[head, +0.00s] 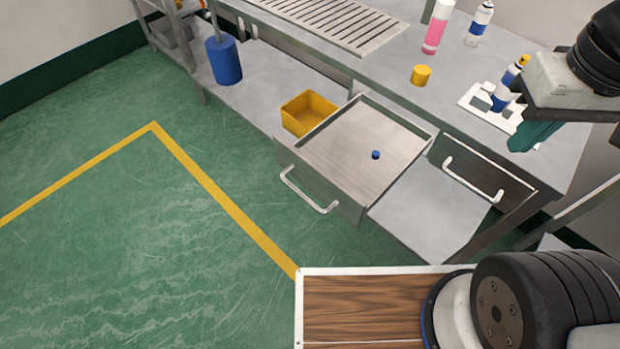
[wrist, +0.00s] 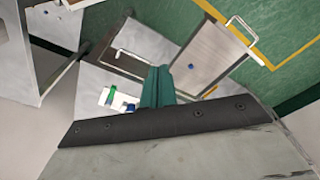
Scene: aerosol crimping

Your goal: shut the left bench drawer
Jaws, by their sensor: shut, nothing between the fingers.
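The left bench drawer (head: 335,150) is pulled well out from the steel bench (head: 375,75), with a small blue cap (head: 376,155) lying inside. Its bar handle (head: 306,192) is on the front panel, facing the open floor. The drawer also shows at upper right in the wrist view (wrist: 212,50), with its handle (wrist: 245,28) at the far end. My gripper (head: 530,138), with teal fingers, is shut and empty. It is above the right part of the bench, apart from the drawer. The shut fingers show mid-frame in the wrist view (wrist: 157,88).
The right drawer (head: 480,170) is shut. A white rack (head: 480,100) with cans, a yellow cylinder (head: 420,75) and a pink bottle (head: 436,30) stand on the benchtop. A yellow bin (head: 308,112) and a blue cylinder (head: 223,62) are on the lower shelf. The green floor at left is clear.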

